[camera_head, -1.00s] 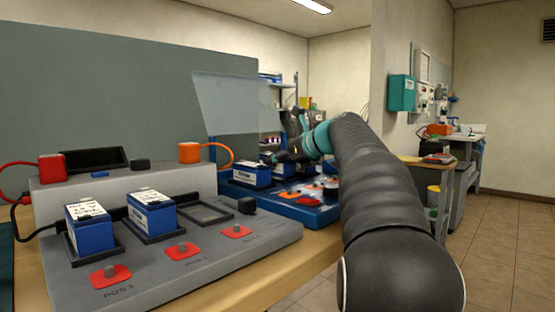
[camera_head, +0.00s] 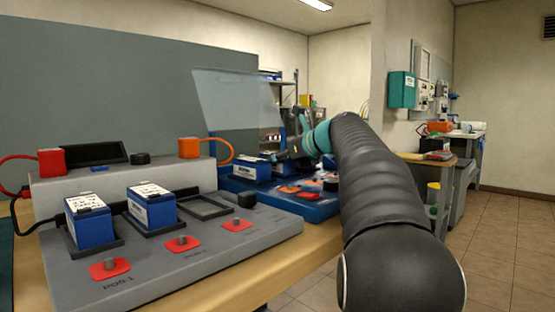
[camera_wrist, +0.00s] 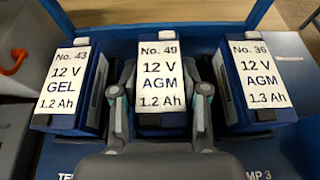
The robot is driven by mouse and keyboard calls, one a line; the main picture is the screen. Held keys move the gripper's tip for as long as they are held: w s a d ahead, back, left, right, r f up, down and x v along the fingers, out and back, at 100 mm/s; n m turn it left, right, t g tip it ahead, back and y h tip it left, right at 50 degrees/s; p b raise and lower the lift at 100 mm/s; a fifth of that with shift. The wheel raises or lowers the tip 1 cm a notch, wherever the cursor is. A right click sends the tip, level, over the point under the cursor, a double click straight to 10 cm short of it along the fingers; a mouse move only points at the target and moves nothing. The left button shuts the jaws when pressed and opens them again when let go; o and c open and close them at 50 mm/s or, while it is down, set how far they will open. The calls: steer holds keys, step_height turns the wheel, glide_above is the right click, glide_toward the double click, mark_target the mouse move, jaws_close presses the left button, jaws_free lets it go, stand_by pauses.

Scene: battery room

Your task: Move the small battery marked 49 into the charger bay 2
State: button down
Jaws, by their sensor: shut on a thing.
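The battery marked No. 49 (camera_wrist: 162,85), blue with a white label reading 12 V AGM 1.2 Ah, stands in the middle of the wrist view. My gripper (camera_wrist: 160,98) has one finger on each side of it and is shut on it. It is in line with its neighbours; I cannot tell whether it is raised. In the head view my gripper (camera_head: 287,150) is small and partly hidden at the blue station (camera_head: 310,208). A grey unit (camera_head: 255,248) marked POS 1 holds two blue batteries (camera_head: 88,222) (camera_head: 152,206); its right bay (camera_head: 205,206) looks empty.
Battery No. 43 (camera_wrist: 65,85) stands close on the left of No. 49 and battery No. 36 (camera_wrist: 257,82) close on the right. A clear upright panel (camera_head: 238,100) stands behind the blue station. Red and orange connectors with cables sit on the grey unit's back ledge (camera_head: 120,182).

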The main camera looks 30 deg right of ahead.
steer(key=c, duration=0.9)
jaws_free()
steer(key=shift+o, duration=0.2)
steer(key=shift+f, duration=0.1)
steer(key=shift+p+v, duration=1.1)
steer(key=shift+v, duration=2.8)
steer(key=shift+p+v, duration=0.55)
steer(key=shift+v, duration=1.1)
